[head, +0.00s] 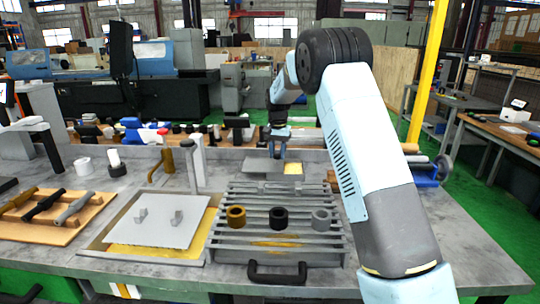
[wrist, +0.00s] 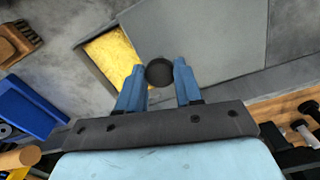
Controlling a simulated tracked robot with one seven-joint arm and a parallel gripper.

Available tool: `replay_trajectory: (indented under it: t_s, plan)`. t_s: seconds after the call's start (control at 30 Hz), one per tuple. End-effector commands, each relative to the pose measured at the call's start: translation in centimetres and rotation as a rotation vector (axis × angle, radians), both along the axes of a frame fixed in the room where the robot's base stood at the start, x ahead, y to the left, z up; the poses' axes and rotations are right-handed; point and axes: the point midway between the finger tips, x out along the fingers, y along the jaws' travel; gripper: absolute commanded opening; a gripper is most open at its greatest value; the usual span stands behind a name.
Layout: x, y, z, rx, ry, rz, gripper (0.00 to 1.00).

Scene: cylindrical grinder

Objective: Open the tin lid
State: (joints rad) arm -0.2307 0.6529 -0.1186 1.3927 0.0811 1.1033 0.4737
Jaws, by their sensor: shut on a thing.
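The tin lid is a flat grey plate (wrist: 215,40) with a round dark knob (wrist: 159,72). My gripper (wrist: 159,70) has its two blue fingers shut on the knob from both sides. The lid is shifted sideways, so yellow tin contents (wrist: 118,55) show along its left side in the wrist view. In the head view the lid (head: 262,166) lies under my gripper (head: 279,153) beyond the slatted rack, with yellow (head: 293,168) showing at its right. I cannot tell whether the lid is lifted or still touching the tin.
A slatted grey rack (head: 270,258) with three rings stands in front. Left of it a grey plate (head: 158,222) with two small blocks covers a yellow-lined tray. A blue object (wrist: 32,108) and wooden parts lie near the gripper. Bare bench shows at the far right front (head: 460,250).

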Motion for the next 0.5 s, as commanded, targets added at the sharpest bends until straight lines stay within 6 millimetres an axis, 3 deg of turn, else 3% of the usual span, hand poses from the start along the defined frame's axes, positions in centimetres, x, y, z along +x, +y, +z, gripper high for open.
replay_trajectory:
  t_s: [0.2, 0.5]
  plan:
    - [0.8, 3.5, 0.1, 0.000, -0.006, -0.002, 0.00]
    - [0.9, 3.8, 0.2, 0.000, -0.006, -0.004, 0.00]
